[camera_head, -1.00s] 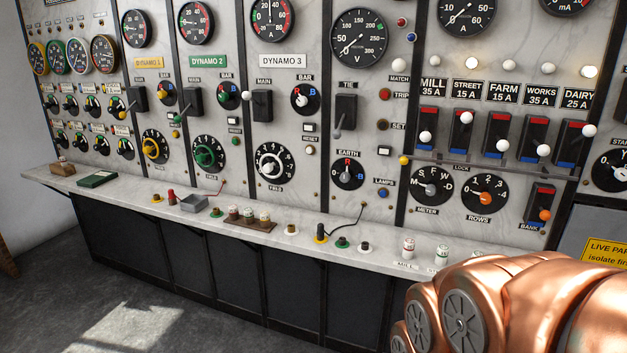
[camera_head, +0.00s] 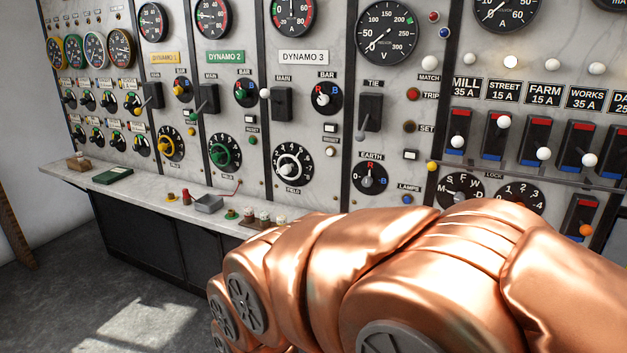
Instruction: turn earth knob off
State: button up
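The earth knob (camera_head: 370,179) is a round black dial with a small grey centre, under the EARTH label on the marble panel. It carries a 0 mark at left, a red R at top and a blue B at right. It is too small for me to tell surely where its pointer stands. My copper arm fills the lower right of the view, with its upper edge below the knob and apart from it in the picture. My gripper is not in view.
The tie switch (camera_head: 370,112), with its lever down, is above the earth knob.

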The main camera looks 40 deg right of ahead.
aim_at(367, 182)
jog(key=u, duration=0.05)
jog(key=i, duration=0.6)
jog(key=z, duration=0.75)
jog(key=i, duration=0.65)
jog(key=z, duration=0.8)
